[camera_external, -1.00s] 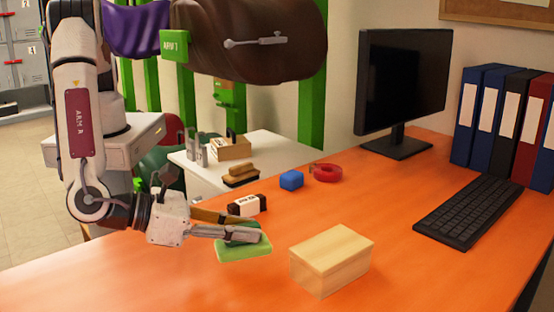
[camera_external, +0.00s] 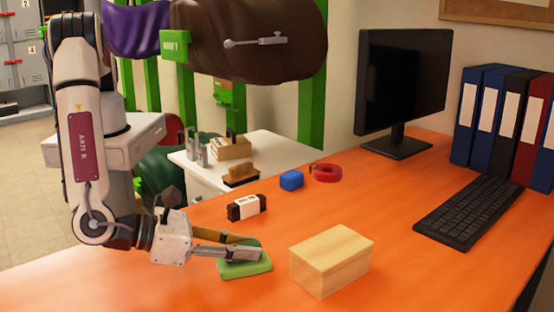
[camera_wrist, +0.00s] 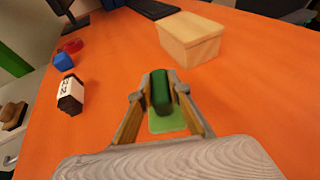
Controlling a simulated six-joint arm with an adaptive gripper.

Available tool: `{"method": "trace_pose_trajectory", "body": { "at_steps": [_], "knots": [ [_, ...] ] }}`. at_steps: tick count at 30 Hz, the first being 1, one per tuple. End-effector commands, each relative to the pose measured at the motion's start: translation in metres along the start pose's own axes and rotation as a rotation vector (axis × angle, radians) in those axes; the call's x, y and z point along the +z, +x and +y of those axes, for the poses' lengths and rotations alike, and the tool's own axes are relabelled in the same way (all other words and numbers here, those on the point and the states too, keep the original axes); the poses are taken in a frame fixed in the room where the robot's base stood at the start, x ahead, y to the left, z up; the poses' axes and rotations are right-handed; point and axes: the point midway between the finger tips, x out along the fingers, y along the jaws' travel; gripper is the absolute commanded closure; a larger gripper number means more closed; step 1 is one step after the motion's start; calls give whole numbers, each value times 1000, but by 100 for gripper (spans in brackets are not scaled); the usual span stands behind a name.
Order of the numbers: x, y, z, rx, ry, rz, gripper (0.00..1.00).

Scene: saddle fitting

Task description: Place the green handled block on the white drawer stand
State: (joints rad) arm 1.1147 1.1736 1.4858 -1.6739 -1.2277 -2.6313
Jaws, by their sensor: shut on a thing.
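The green handled block (camera_external: 245,264) is low over or on the orange desk, left of the wooden box; I cannot tell whether it touches the desk. My gripper (camera_external: 258,250) is shut on its dark green handle. In the wrist view the handle (camera_wrist: 160,90) sits between the fingertips of my gripper (camera_wrist: 161,92), with the flat light green base (camera_wrist: 168,122) below. The white drawer stand (camera_external: 270,149) is beyond the desk's far left edge. Wooden items and grey metal pieces stand on its top.
A pale wooden box (camera_external: 331,260) is close to the right of the block. A black-and-white eraser (camera_external: 247,207), a blue block (camera_external: 291,180) and a red tape roll (camera_external: 326,173) lie farther back. A keyboard (camera_external: 466,209) and monitor (camera_external: 404,85) are at right.

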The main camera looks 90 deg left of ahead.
Motion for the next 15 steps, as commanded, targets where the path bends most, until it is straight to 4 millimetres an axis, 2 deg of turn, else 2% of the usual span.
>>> {"method": "trace_pose_trajectory", "body": {
  "at_steps": [1,2,3,15],
  "knots": [
    [0,0,0,0,0,0,75],
    [0,0,0,0,0,0,67],
    [0,0,0,0,0,0,66],
    [1,0,0,0,0,0,66]
  ]
}}
